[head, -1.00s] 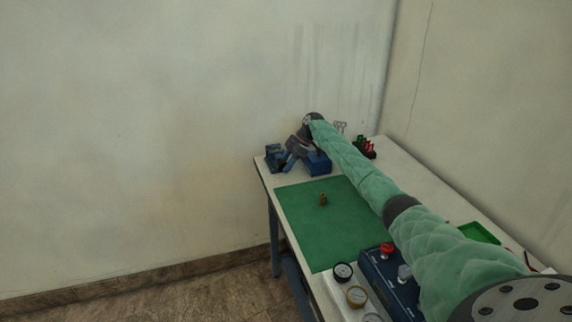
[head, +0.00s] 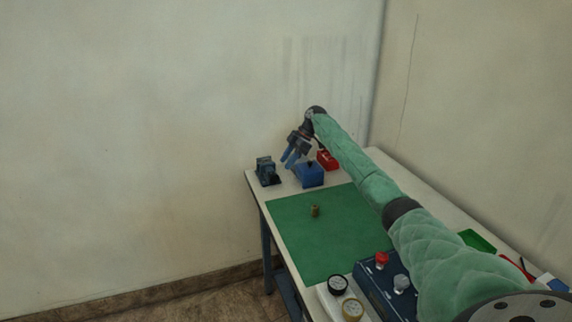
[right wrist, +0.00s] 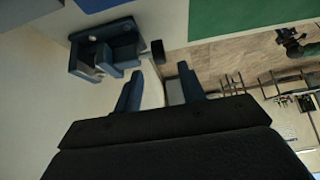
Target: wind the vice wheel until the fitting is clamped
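The small dark-blue vice (head: 267,172) stands at the far left corner of the table. It also shows in the right wrist view (right wrist: 105,52), where a small dark round part, seemingly its wheel (right wrist: 158,52), is at its right. My right gripper (head: 287,160) is above and to the right of the vice in the head view. In the right wrist view its two blue fingers (right wrist: 159,80) are spread and empty, with the round part beyond the tips. A small brass fitting (head: 315,211) stands on the green mat. The vice jaws are too small to read. My left gripper is not seen.
A blue box (head: 308,175) stands right of the vice, with a red bin (head: 328,159) behind it. The green mat (head: 325,243) is mostly clear. A gauge panel and a blue unit with a red knob (head: 381,259) are at the near end. A green tray (head: 478,241) lies right.

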